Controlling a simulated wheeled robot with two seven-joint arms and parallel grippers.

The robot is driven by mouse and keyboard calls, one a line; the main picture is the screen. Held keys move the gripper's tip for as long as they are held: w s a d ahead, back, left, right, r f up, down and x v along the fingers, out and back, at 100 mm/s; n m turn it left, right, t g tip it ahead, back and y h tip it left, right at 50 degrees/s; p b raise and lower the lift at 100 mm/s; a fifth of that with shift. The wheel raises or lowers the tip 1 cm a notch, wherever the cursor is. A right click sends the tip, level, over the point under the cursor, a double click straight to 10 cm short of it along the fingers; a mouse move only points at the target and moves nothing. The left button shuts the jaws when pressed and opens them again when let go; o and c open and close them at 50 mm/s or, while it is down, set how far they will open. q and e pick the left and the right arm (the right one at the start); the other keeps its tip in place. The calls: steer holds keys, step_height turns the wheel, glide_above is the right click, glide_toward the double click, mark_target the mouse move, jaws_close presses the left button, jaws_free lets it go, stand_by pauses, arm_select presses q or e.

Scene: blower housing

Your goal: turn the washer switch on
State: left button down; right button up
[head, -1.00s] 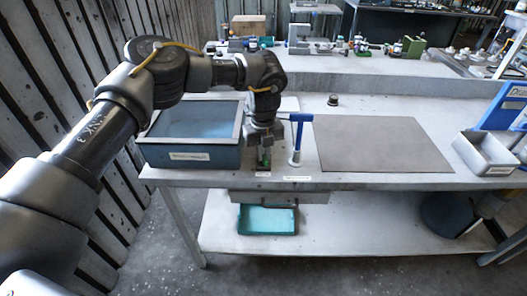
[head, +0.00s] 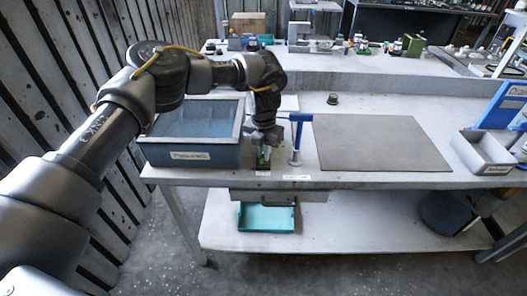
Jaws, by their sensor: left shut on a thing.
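The washer is a blue-grey open tank (head: 190,157) with a label on its front, at the left end of the bench. My right gripper is not in view.
A blue upright stand (head: 298,140) is close to the right of my left gripper. A flat grey-brown mat (head: 380,143) lies further right, and a grey bin (head: 484,153) stands at the right end. A teal tray (head: 266,218) is below the bench top.

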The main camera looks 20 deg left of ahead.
arm_select(q)
steer(key=shift+m, duration=0.5)
steer(key=c, duration=1.5)
jaws_free()
steer(key=shift+o, duration=0.2)
step_height(320, 180, up, 11)
steer(key=b, duration=0.1)
steer(key=shift+f, duration=0.1)
